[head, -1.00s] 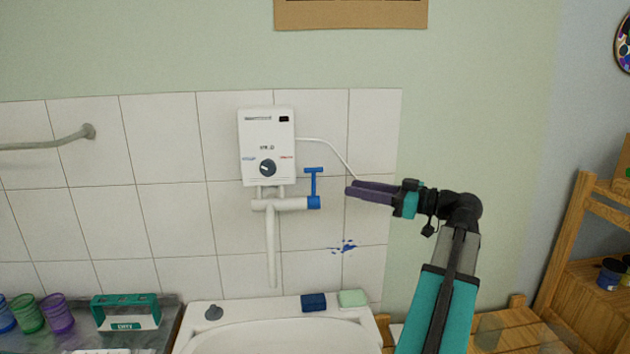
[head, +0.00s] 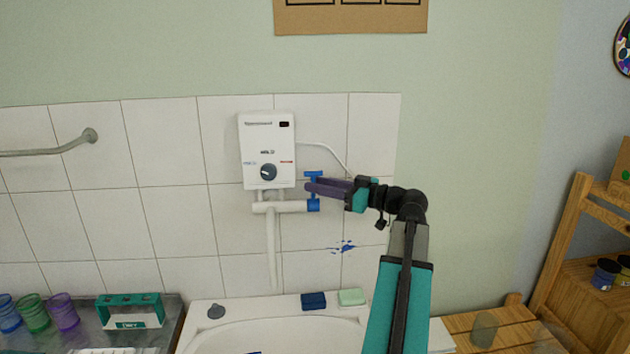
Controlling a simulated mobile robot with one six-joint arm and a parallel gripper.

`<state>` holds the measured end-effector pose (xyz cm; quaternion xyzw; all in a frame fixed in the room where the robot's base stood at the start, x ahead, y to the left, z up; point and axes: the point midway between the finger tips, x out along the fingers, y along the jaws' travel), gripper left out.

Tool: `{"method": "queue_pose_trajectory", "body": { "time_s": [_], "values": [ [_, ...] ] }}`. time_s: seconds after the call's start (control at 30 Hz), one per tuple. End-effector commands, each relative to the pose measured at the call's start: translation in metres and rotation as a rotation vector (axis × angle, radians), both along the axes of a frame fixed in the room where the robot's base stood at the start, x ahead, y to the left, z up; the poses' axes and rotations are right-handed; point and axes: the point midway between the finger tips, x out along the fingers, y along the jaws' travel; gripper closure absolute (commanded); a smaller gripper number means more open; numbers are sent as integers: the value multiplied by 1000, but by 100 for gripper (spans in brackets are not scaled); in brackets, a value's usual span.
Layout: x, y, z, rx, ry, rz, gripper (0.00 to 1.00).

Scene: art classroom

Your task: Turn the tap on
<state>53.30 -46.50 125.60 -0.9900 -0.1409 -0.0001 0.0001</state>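The tap is a white pipe (head: 281,207) below a white water heater (head: 267,150), with a long spout hanging down over the sink. Its blue handle (head: 313,174) stands upright at the pipe's right end, with a crossbar on top. My gripper (head: 308,187) comes from the right, and its purple fingers overlap the handle's stem in the head view. I cannot tell whether they touch it or stand in front of it. The fingers lie nearly in line, so their gap is unclear. No water shows below the spout.
The white sink (head: 200,325) sits below, with a dark blue sponge (head: 313,301), a pale green sponge (head: 352,297) and a grey stopper (head: 216,311) on its rim. Coloured cups (head: 34,313) and a teal holder (head: 130,311) stand at left. A wooden shelf (head: 570,245) stands at right.

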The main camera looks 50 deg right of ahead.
Motion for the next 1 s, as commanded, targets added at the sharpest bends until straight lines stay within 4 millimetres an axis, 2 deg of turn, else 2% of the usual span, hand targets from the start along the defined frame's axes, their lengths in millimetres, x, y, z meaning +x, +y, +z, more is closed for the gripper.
{"method": "queue_pose_trajectory", "body": {
  "time_s": [0.2, 0.57, 0.77, 1.0],
  "values": [
    [16, 4, 1, 0, 0, 0, 71],
    [18, 5, 0, 0, 0, -1, 71],
    [18, 5, 0, 0, 0, -1, 100],
    [18, 5, 0, 0, 0, -1, 100]
  ]
}}
